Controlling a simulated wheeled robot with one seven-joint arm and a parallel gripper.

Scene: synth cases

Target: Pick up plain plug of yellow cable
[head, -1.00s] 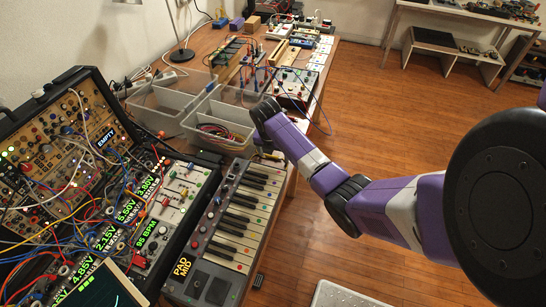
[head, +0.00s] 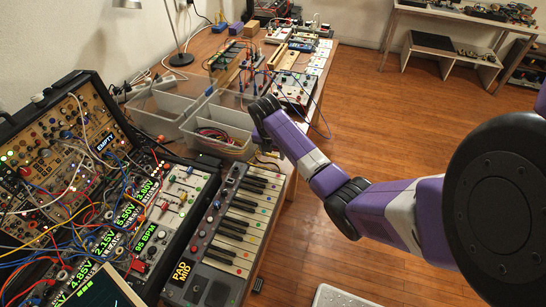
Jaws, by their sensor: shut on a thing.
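My gripper (head: 262,139) points down at the end of my purple arm, over the table edge between the far end of the keyboard and the clear bin. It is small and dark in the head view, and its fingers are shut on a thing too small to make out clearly. It appears to be the plug of the yellow cable. Whether this is the plain plug cannot be seen. A yellow cable (head: 38,236) runs across the lower left of the synth case, and I cannot tell whether it is the same one.
The keyboard (head: 236,225) lies just nearer than my gripper. A clear divided bin (head: 175,128) with coiled cables (head: 217,136) stands to the left. A blue-cabled module (head: 293,92) stands farther back.

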